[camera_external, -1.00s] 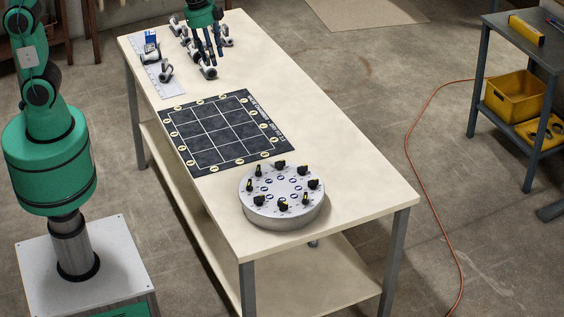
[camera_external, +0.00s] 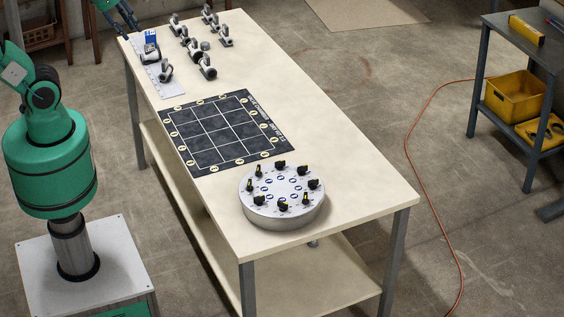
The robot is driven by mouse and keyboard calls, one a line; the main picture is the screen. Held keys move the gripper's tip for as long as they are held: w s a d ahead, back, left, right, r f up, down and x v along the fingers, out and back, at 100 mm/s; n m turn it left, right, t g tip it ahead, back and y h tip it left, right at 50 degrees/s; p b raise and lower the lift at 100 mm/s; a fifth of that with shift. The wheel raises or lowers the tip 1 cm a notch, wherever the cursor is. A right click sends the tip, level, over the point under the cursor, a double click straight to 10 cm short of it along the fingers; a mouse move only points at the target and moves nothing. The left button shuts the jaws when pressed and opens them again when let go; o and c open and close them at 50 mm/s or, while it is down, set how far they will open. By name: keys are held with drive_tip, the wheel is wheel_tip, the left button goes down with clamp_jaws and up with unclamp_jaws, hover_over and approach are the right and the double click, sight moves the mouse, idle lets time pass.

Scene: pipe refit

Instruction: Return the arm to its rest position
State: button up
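My gripper (camera_external: 130,24) shows at the top left edge of the picture, by the far left corner of the workbench (camera_external: 330,180). Its dark fingers point down and to the right. It is small and partly cut off by the frame's top, so I cannot tell whether the fingers are apart. Nothing is seen hanging from it. My green arm base stands at the left, beside the bench.
Several grey and white pipe fittings (camera_external: 207,68) stand at the bench's far end. Nearby are a white ruled strip (camera_external: 170,88) and a blue-and-white item (camera_external: 150,45). A dark grid mat (camera_external: 222,130) and a round dial plate (camera_external: 281,200) lie nearer. The right bench side is clear.

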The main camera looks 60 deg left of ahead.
drive_tip(key=s, duration=0.1)
drive_tip(key=s+a+n, duration=0.1)
drive_tip(key=s+f+n, duration=0.1)
drive_tip(key=s, duration=0.1)
drive_tip(key=shift+a, duration=0.3)
